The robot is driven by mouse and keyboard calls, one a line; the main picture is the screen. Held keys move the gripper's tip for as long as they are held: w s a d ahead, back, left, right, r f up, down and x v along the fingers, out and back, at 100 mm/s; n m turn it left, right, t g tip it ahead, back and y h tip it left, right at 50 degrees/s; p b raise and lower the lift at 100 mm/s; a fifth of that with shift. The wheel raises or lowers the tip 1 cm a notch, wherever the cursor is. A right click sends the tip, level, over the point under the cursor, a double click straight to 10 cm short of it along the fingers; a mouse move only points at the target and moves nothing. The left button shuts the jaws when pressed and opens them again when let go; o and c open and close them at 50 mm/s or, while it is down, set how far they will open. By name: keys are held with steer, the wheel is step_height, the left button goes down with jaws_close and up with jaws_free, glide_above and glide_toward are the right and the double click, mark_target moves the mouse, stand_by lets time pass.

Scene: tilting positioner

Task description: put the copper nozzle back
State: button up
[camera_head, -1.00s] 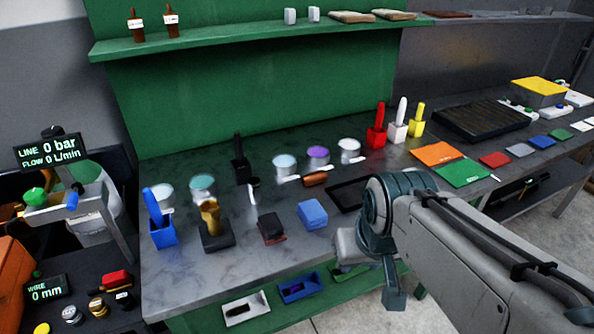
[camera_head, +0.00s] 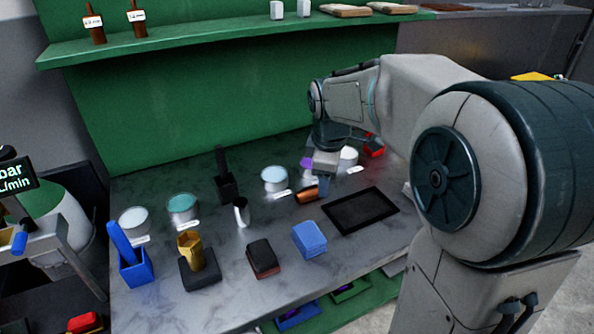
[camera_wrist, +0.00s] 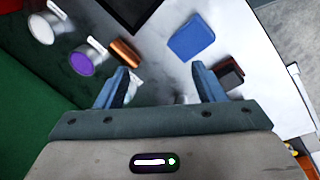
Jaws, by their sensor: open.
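The copper nozzle (camera_head: 306,195), a short copper-brown cylinder, appears to lie on its side on the grey bench, in front of the purple-topped jar (camera_head: 306,162). In the wrist view the nozzle (camera_wrist: 125,53) is beyond my left fingertip, beside the purple jar (camera_wrist: 86,60). The nozzle's own place is not clear from these views.
Around it stand a light-blue jar (camera_head: 274,178), white jar (camera_head: 349,155), black tray (camera_head: 360,209), blue block (camera_head: 309,238), black-red block (camera_head: 263,257) and silver cylinder (camera_head: 241,212). A brass piece (camera_head: 189,247) stands on a black base. A green shelf (camera_head: 200,38) overhangs behind.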

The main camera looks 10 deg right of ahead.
steer(key=w+d+f+n+y+b, duration=0.1)
steer(key=w+f+n, duration=0.25)
steer(key=w, duration=0.25)
steer(key=w+d+f+n+y, duration=0.1)
steer(key=w+d+f+n, duration=0.15)
steer(key=w+n, duration=0.35)
steer(key=m, duration=0.1)
glide_above(315, 188)
steer(key=s, duration=0.2)
steer(key=f, duration=0.8)
steer(key=shift+d+f, duration=0.15)
steer(key=shift+d, duration=0.15)
steer(key=shift+w+p+x, duration=0.15)
steer(key=shift+p+x, duration=0.25)
steer(key=shift+x, duration=0.95)
steer(key=shift+w+p+x, duration=0.2)
steer(key=shift+p+x, duration=0.15)
steer(key=shift+x, duration=1)
steer(key=c, duration=1.3)
